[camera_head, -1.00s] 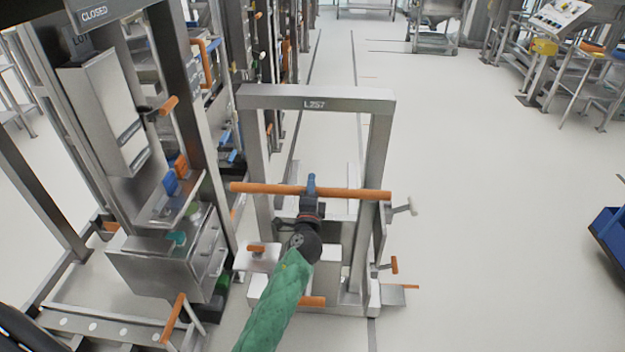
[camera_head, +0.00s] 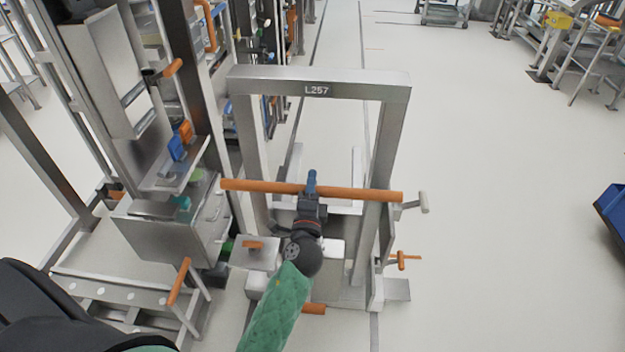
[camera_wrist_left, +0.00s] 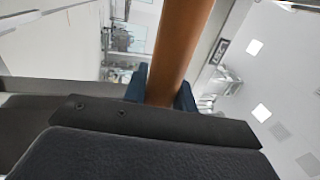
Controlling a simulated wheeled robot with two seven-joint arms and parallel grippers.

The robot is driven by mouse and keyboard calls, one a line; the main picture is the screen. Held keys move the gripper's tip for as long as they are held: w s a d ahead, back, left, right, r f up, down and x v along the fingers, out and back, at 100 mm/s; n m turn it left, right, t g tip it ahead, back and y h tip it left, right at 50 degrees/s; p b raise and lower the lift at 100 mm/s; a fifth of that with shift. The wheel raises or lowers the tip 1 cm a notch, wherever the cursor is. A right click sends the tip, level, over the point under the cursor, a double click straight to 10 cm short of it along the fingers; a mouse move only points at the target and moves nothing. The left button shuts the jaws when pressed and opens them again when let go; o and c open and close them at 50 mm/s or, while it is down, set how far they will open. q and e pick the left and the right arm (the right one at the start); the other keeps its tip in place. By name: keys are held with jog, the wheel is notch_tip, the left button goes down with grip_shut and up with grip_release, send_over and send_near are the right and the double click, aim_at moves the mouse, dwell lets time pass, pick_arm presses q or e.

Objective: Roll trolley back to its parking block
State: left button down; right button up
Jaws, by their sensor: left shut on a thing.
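The trolley, a grey metal frame (camera_head: 395,130) labelled L257, stands in front of me on the white floor. An orange push bar (camera_head: 355,194) runs across it. My left gripper (camera_head: 312,182), with blue fingers, is shut on the bar near its middle. In the left wrist view the bar (camera_wrist_left: 182,45) passes between the blue fingers (camera_wrist_left: 160,88). Two white rails (camera_head: 357,170) show through the frame; I cannot tell whether they belong to a parking block. My right gripper is not in view.
A steel machine with a box (camera_head: 170,235) and an orange-gripped lever (camera_head: 180,281) stands close on the left. Dark lines (camera_head: 313,60) run along the floor. A blue bin (camera_head: 612,205) is at the right edge. The floor (camera_head: 500,200) between is clear.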

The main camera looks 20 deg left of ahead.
pick_arm(q)
jog(key=shift+s+d, duration=0.1)
dwell(0.3)
jog(key=c, duration=1.1)
grip_release()
jog(key=shift+c, duration=0.2)
jog(key=shift+s+f, duration=0.1)
